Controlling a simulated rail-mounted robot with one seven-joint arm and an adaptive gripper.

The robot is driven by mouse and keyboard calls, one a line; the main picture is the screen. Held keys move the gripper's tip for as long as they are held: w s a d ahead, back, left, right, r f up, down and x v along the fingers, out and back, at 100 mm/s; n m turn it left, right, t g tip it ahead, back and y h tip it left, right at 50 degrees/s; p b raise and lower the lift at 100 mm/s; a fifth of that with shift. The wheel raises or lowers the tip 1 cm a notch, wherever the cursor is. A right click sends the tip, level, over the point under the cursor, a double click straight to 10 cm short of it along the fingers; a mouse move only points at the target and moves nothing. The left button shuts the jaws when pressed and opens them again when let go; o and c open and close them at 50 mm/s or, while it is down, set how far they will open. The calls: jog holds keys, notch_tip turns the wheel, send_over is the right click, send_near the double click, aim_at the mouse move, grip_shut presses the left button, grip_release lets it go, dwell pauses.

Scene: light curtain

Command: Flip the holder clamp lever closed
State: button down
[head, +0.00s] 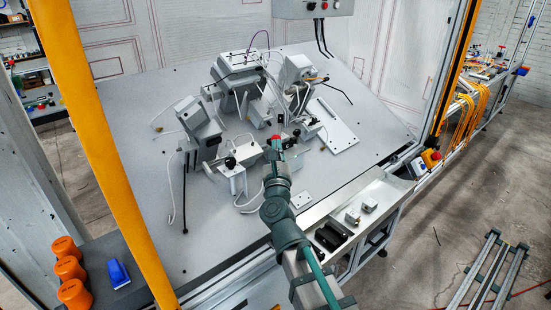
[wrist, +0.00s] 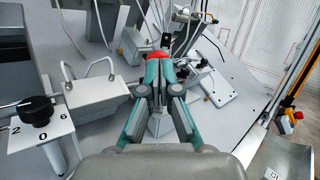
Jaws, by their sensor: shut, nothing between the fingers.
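My gripper (head: 275,158) reaches in over the grey table from the front. Its teal fingers are shut together with nothing seen between them, and they also show in the wrist view (wrist: 159,72). A red tip, which looks like the grip of the clamp lever (wrist: 159,54), lies right at the far side of the fingertips. The lever's red tip also shows in the head view (head: 276,137), just past the fingers. I cannot tell whether they touch. The lever's lower part and pivot are hidden behind the fingers, so its angle is unclear.
A black numbered knob (wrist: 37,110) on a bracket and a grey box with a wire handle (wrist: 98,92) stand left of the fingers. A tilted white plate (head: 329,125) is to the right. Grey devices (head: 240,78) with cables crowd behind.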

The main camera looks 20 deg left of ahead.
jog(key=w+r, duration=0.2)
jog(key=w+a+r, duration=0.1)
jog(key=w+r, duration=0.1)
jog(key=r, duration=0.1)
jog(key=shift+w+a, duration=0.15)
jog(key=shift+d+r+x, duration=0.15)
jog(key=shift+x, duration=0.6)
jog(key=shift+d+r+x, duration=0.1)
jog(key=shift+r+x, duration=0.05)
jog(key=shift+x, duration=0.65)
jog(key=shift+r, duration=0.1)
jog(key=s+d+r+p, duration=0.3)
jog(key=s+r+p, duration=0.2)
jog(key=r+p, duration=0.3)
